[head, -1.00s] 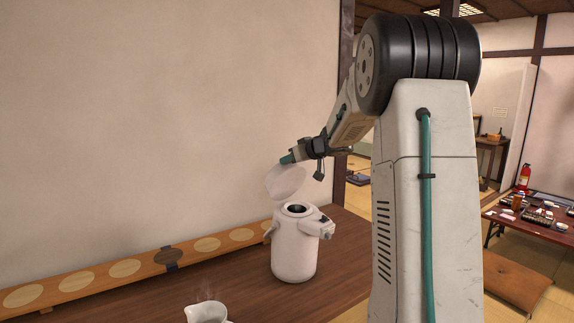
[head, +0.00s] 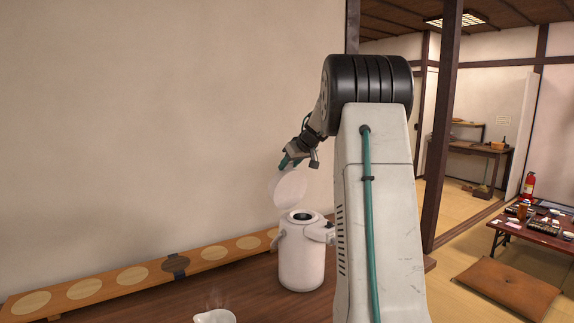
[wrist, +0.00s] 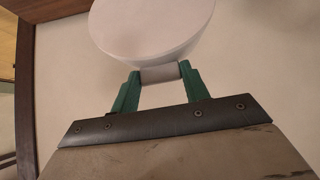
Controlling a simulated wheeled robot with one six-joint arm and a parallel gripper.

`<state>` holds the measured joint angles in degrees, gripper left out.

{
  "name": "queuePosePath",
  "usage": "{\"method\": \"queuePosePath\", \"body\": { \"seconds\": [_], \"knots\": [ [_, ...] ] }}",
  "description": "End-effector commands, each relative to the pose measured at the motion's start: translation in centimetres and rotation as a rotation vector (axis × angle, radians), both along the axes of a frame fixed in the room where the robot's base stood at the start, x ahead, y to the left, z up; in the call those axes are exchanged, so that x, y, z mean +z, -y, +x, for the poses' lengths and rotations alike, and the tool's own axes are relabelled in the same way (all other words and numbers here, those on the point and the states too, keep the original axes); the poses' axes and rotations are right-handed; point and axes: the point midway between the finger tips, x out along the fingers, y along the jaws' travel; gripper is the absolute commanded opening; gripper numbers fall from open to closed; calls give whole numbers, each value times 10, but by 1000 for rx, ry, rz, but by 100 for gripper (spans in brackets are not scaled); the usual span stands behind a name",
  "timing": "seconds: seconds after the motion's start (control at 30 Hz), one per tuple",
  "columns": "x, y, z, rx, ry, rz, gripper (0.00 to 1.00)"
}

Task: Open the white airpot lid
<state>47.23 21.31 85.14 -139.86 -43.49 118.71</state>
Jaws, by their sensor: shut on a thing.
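The white airpot (head: 301,262) stands upright on the brown wooden counter (head: 250,297) in the head view. Its lid (head: 290,187) is raised and stands steeply above the back of the pot. The dark round mouth (head: 301,217) shows uncovered. My gripper (head: 288,162) is at the top of the raised lid. In the wrist view my gripper (wrist: 160,80) has its green fingers shut on a small pale tab at the edge of the lid (wrist: 155,25). My arm hides part of the pot's right side.
A long wooden board (head: 130,276) with round inlays lies along the wall at the left. A steaming white pitcher (head: 214,316) stands at the front. A low table with dishes (head: 530,228) and a floor cushion (head: 508,288) are at the right.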

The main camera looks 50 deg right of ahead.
Motion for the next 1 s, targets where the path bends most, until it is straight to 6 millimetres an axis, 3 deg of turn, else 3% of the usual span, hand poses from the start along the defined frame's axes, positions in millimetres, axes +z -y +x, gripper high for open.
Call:
{"method": "queuePosePath", "body": {
  "seconds": [0.87,0.9,0.97,1.0],
  "knots": [
    [-6,-2,0,6,-9,1,4],
    [-6,-2,0,6,-9,1,51],
    [-6,-2,0,5,-9,2,67],
    [-5,-2,1,5,-8,2,67]
  ]
}}
